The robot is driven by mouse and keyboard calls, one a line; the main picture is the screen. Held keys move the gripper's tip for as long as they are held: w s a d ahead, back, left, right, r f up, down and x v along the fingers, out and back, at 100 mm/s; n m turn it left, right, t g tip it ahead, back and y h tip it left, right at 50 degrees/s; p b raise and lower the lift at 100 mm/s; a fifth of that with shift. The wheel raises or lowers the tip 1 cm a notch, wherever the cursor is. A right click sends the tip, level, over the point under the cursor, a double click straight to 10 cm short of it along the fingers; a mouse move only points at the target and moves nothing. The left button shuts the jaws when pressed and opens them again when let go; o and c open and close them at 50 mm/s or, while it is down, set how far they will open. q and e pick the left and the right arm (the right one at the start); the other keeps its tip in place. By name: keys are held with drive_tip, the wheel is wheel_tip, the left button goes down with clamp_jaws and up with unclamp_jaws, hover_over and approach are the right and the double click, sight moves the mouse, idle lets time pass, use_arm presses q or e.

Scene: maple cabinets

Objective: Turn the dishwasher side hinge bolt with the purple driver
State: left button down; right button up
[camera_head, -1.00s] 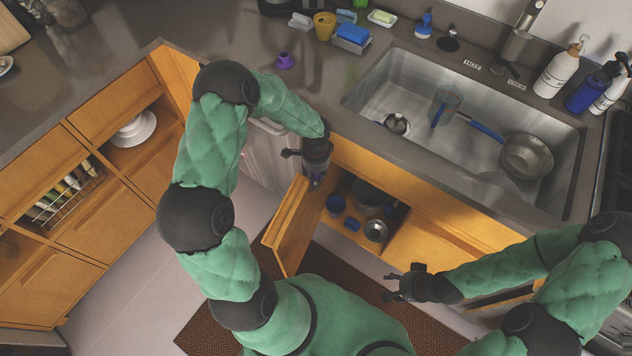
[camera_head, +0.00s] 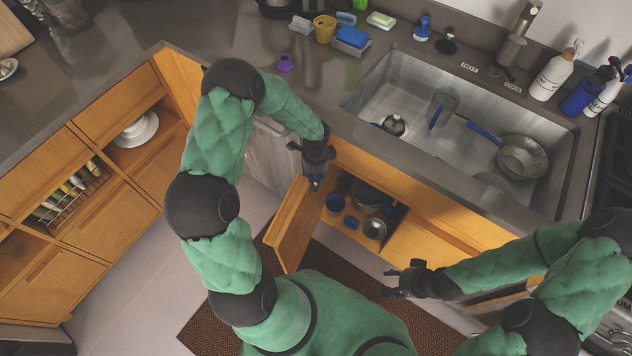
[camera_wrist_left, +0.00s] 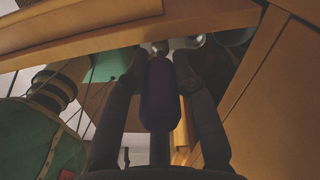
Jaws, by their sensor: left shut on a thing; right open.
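My left gripper (camera_head: 315,182) is shut on the purple driver (camera_wrist_left: 160,95). In the left wrist view the driver's thick dark purple handle sits between the two black fingers. In the head view the gripper is at the cabinet opening under the counter, beside the open door's upper edge, and mostly covers the driver. The dishwasher (camera_head: 268,158) is the pale front left of it, partly behind my left arm. I cannot make out the side hinge bolt or whether the driver's tip touches anything. My right gripper (camera_head: 390,281) is open and empty, in front of the cabinets at right.
An open cabinet door (camera_head: 298,228) stands out below my left gripper. Pots and cups (camera_head: 368,197) are inside the cabinet. The sink (camera_head: 400,83) holds a pan. A small purple item (camera_head: 285,63) and a yellow cup (camera_head: 325,27) stand on the counter.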

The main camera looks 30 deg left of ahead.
use_arm(q)
drive_tip(key=shift+m, duration=0.6)
drive_tip(key=shift+p, duration=0.3)
drive_tip(key=m+p, duration=0.1)
drive_tip(key=m, duration=0.1)
drive_tip(key=shift+m+p, duration=0.3)
drive_tip(key=shift+p, duration=0.1)
drive_tip(key=shift+m+p, duration=0.3)
drive_tip(key=shift+m, duration=0.2)
